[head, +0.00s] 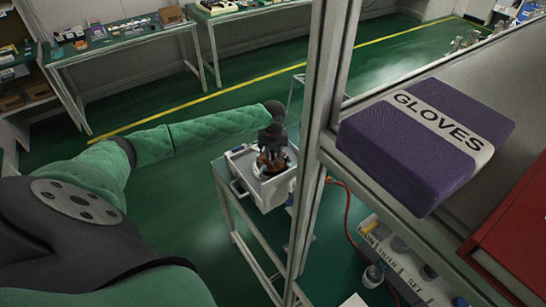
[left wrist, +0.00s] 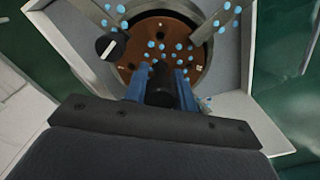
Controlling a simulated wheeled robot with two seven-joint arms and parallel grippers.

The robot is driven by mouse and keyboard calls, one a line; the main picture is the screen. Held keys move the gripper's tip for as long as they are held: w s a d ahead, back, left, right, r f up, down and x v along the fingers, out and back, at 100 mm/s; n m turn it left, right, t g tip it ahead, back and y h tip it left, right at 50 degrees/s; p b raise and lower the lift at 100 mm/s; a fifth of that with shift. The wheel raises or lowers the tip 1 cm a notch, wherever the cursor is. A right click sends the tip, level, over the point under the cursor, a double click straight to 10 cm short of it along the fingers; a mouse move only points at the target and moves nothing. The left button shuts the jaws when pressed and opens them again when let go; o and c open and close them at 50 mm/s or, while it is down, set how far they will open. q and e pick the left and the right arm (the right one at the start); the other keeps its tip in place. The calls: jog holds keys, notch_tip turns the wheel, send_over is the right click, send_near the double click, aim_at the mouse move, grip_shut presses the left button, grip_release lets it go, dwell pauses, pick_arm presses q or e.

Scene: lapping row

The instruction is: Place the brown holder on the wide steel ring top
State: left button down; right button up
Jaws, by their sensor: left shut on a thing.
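The brown holder (left wrist: 150,62), a round disc with holes and a dark central post, fills the upper middle of the left wrist view. My left gripper (left wrist: 160,84) is shut on the post with its two blue fingers. The wide steel ring top (left wrist: 205,60) shows around and beneath the disc, with grey arms across it. I cannot tell whether the disc touches it. In the head view my left gripper (head: 269,146) is over the grey machine (head: 262,190), and the brown holder (head: 263,163) is partly hidden below it. My right gripper is not in view.
Pale blue dots lie over the disc and arms. A black knob (left wrist: 110,46) is at the left in the wrist view. In the head view a metal post (head: 322,110) stands right of the machine, and a purple gloves box (head: 425,145) sits on a bench.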

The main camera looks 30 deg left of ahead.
pick_arm(q)
jog(key=shift+w+f, duration=0.1)
jog(key=shift+f, duration=0.05)
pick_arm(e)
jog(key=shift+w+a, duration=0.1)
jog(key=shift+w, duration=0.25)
pick_arm(q)
jog(key=shift+f, duration=0.4)
jog(key=shift+f, duration=0.15)
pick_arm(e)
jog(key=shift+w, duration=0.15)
pick_arm(q)
jog(key=c, duration=1.1)
grip_release()
jog(key=shift+c, duration=0.2)
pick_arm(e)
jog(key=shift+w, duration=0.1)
